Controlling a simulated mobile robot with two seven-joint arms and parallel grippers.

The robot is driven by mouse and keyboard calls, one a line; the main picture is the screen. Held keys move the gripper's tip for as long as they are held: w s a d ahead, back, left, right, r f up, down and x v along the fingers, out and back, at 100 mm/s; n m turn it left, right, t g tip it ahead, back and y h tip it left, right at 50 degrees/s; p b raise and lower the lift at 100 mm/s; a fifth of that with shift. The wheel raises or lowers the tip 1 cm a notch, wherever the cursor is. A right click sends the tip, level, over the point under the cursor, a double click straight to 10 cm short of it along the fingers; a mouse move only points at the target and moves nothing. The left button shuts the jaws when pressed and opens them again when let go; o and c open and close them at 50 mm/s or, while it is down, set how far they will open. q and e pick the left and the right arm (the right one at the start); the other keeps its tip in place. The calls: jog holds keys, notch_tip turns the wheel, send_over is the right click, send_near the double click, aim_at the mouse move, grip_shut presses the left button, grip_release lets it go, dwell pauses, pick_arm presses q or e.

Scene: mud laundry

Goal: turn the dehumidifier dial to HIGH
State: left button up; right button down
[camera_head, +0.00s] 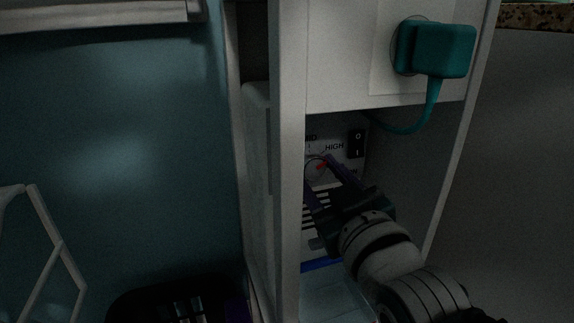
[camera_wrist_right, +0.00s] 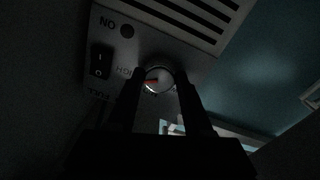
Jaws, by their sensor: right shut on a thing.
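The dehumidifier (camera_head: 343,155) stands inside a pale cabinet, with a light front panel and slotted vents. Its round dial (camera_head: 315,168) is pale, with a red pointer mark. In the head view the mark points right, toward the area below the printed HIGH. In the right wrist view the dial (camera_wrist_right: 158,83) sits between the fingers, and its red mark points left toward the partly hidden HIGH lettering. My right gripper (camera_head: 318,173) reaches in from the lower right and is shut on the dial, a finger on each side. My left gripper is not in view.
A black rocker switch (camera_head: 356,143) is close to the right of the dial. A teal plug (camera_head: 440,50) with a cord sits above, on the cabinet's front. The cabinet's upright post (camera_head: 288,200) stands just left of the dial. A pale rack frame (camera_head: 55,245) is at far left.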

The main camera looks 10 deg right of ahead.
jog(key=shift+c, duration=1.5)
grip_release()
jog(key=shift+s, duration=0.1)
jog(key=shift+s, duration=0.2)
jog(key=s+d+p, duration=0.1)
jog(key=s+p, duration=0.3)
jog(key=s, duration=0.5)
jog(key=shift+s+d+f, duration=0.15)
jog(key=shift+d+f, duration=0.1)
jog(key=shift+d, duration=0.1)
